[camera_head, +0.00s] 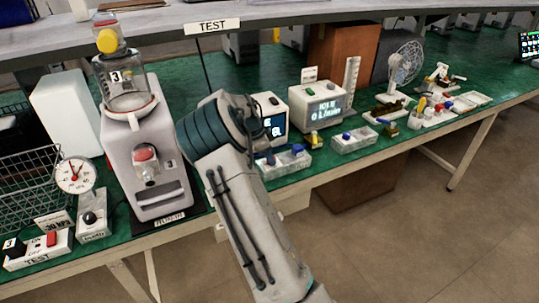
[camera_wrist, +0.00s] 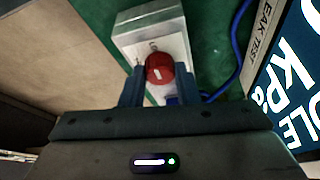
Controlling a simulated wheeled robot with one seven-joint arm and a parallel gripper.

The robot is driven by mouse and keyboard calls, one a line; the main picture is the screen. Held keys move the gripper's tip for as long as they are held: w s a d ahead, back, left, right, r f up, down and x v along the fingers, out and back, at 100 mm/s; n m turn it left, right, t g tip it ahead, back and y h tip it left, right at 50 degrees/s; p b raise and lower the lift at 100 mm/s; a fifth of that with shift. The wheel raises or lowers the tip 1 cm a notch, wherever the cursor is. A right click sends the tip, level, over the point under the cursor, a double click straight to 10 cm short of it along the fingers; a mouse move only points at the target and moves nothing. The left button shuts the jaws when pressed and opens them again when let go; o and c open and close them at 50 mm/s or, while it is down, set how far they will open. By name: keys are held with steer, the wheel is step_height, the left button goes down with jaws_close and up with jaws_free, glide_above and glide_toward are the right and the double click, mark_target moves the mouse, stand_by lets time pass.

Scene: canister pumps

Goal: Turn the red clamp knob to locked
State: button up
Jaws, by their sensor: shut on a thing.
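The red clamp knob (camera_wrist: 158,67) shows in the wrist view, round, with a short white pointer line on its face. It sits on a pale grey block (camera_wrist: 150,22) with small marks near the knob, too small to read. My gripper (camera_wrist: 160,84) is shut on the knob, with one dark finger on its left and one on its right. The knob's lower side is partly hidden in the jaws. In the head view my arm hides the gripper and I cannot make out this knob.
A lit screen (camera_wrist: 294,82) and a "LEAK TEST" label (camera_wrist: 262,30) stand close on the right in the wrist view. A blue cable (camera_wrist: 236,55) lies beside the block. In the head view, a tall canister pump (camera_head: 135,140) stands left of my arm on the green bench.

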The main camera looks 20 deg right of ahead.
steer(key=o, duration=1)
steer(key=shift+c, duration=0.2)
steer(key=v, duration=1.4)
steer(key=shift+s+d, duration=0.15)
